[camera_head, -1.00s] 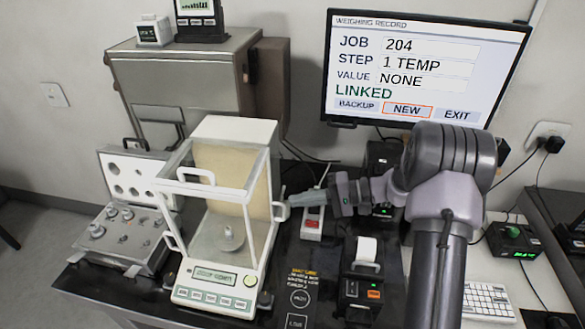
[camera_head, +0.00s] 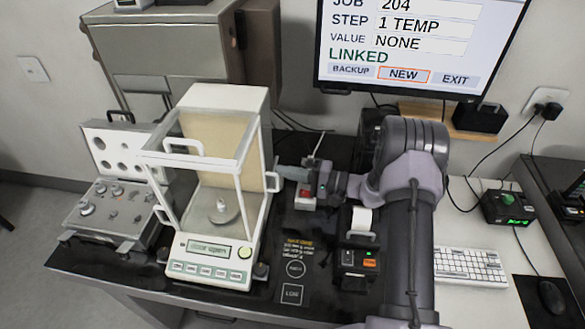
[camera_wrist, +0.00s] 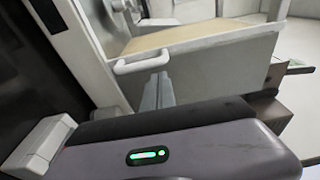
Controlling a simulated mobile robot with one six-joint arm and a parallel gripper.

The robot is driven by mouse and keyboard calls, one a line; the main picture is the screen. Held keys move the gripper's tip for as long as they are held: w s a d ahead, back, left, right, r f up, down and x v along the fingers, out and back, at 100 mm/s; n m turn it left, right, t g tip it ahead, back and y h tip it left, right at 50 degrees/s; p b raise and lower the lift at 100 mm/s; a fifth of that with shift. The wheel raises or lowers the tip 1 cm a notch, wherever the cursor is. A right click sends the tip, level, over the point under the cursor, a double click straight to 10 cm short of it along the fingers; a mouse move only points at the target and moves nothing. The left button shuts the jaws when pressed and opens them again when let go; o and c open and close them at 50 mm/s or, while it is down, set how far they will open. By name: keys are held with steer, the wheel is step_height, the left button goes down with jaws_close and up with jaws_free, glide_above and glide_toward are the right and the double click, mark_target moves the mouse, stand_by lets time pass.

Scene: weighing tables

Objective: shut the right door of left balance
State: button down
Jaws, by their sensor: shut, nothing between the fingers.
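The left balance (camera_head: 226,97) is white with clear glass walls and a round pan inside bearing a small weight. Its right door has a white handle (camera_head: 271,182), set toward the back of the right side. The handle (camera_wrist: 142,63) also shows in the wrist view. My gripper (camera_head: 283,171) is at the right of the balance, its closed fingers pointing left at the handle. In the wrist view the fingertips (camera_wrist: 158,80) are shut and empty, close beside the handle's end. I cannot tell whether they touch it. The glass makes the door's exact opening hard to read.
An open weight case (camera_head: 112,205) stands left of the balance. A printer (camera_head: 358,245) and a small device with a red switch (camera_head: 305,197) stand at right. The monitor (camera_head: 415,45) is behind. The black mat (camera_head: 293,270) right of the balance's front is mostly clear.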

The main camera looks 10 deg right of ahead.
steer(key=shift+s+a, duration=0.1)
steer(key=shift+s, duration=0.35)
steer(key=s+a+b, duration=0.1)
steer(key=s+a, duration=0.2)
steer(key=s, duration=0.4)
steer(key=s+a+b, duration=0.2)
steer(key=s+a, duration=0.1)
steer(key=s, duration=0.5)
steer(key=shift+f, duration=0.2)
steer(key=p+v, duration=0.3)
steer(key=v, duration=1.4)
steer(key=shift+w+d, duration=0.1)
steer(key=shift+d, duration=0.15)
steer(key=s+a+r+n+g+h, duration=0.1)
steer(key=s+a+r+h, duration=0.4)
steer(key=r, duration=0.4)
steer(key=s+a+r+g+h, duration=0.2)
steer(key=s+a+r+h, duration=0.3)
steer(key=r, duration=0.5)
steer(key=a+h, duration=0.2)
steer(key=h, duration=0.1)
steer(key=shift+a+n, duration=0.4)
